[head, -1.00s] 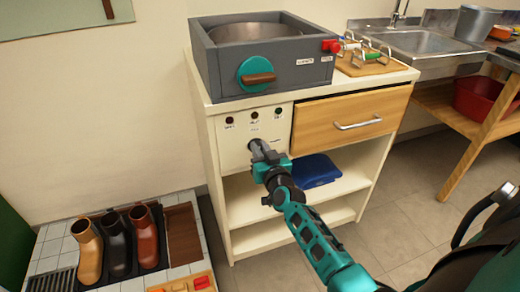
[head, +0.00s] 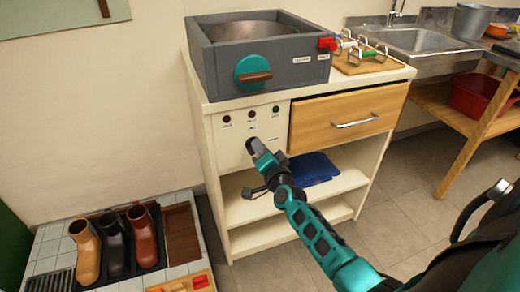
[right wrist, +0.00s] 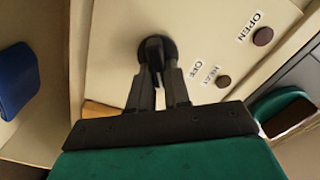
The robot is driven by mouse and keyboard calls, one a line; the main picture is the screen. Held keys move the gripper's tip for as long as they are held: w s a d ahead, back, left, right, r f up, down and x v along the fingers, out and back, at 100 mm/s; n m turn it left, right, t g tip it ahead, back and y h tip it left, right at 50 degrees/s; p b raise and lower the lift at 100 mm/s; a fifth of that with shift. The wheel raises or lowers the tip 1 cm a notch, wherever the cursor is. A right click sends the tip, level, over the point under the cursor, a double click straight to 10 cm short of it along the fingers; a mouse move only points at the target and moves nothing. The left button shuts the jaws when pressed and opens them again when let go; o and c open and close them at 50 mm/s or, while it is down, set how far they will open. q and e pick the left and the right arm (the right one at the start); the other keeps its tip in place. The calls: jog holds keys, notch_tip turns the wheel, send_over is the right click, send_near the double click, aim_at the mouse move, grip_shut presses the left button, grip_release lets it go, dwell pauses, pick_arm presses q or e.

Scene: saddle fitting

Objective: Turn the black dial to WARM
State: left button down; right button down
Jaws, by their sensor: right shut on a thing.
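The black dial (right wrist: 151,46) is on the cream front panel (right wrist: 110,40), a round disc with a raised grip bar. My right gripper (right wrist: 158,78) is shut on the grip bar in the right wrist view. In the head view the right gripper (head: 254,147) reaches the panel below three small lamps and covers most of the dial. An OFF label (right wrist: 195,68) is beside the dial. I cannot read a WARM label, nor tell which mark the dial points to. My left gripper is not in view.
A grey box (head: 265,72) with a teal knob (head: 252,70) stands on the cabinet above the panel. A wooden drawer (head: 345,117) is to the right. A blue folded cloth (head: 313,168) lies on the shelf below. Several boots stand on the lower left.

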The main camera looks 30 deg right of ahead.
jog(key=shift+f+m+b, duration=0.25)
jog(key=shift+m+b, duration=0.15)
jog(key=shift+m, duration=1.3)
jog(key=shift+f+m+b, duration=0.2)
jog(key=shift+m+b, duration=0.15)
jog(key=shift+m, duration=1.35)
jog(key=c, duration=1.1)
grip_release()
jog(key=shift+d, duration=0.1)
jog(key=shift+r, duration=0.1)
jog(key=p+v, duration=0.2)
jog(key=v, duration=1.1)
